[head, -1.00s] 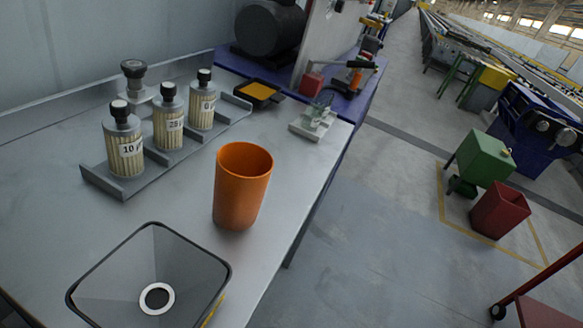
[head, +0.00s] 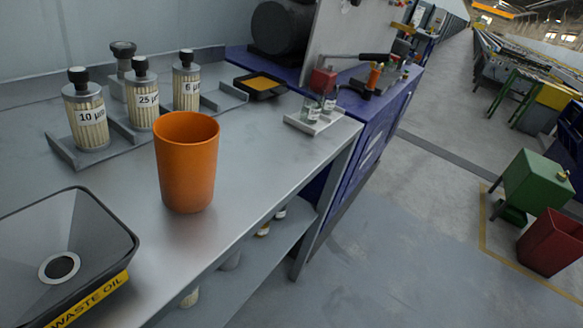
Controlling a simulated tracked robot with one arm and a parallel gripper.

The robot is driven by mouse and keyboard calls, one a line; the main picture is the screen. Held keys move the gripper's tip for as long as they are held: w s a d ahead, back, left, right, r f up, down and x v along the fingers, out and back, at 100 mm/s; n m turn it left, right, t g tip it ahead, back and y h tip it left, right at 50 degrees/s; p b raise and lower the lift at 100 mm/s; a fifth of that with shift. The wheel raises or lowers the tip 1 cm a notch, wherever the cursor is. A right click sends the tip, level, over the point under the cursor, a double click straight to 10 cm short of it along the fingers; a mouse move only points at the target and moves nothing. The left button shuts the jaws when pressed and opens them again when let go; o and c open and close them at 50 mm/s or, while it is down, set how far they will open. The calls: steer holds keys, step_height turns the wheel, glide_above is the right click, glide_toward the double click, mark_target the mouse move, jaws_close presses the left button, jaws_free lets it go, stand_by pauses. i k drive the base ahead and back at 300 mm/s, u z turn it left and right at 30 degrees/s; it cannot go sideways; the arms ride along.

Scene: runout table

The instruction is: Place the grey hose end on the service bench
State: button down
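The service bench (head: 245,190) is a grey metal bench with a lower shelf, filling the left half of the head view. I cannot make out a grey hose end in this view. My gripper is not in view.
An orange cup (head: 187,165) stands upright near the bench's front edge. A waste oil basin (head: 95,225) is at the near left. Filters labelled 10, 25 and 6 (head: 187,85) stand in a rack behind. A small tray (head: 318,120) holds vials. Open floor lies right, before a green container (head: 535,180) and red bin (head: 553,243).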

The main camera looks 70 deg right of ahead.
mark_target(250, 158)
steer(key=z, duration=0.05)
steer(key=k, duration=1.2)
steer(key=z, duration=1.55)
steer(key=i, duration=2.1)
steer(key=u, duration=1.45)
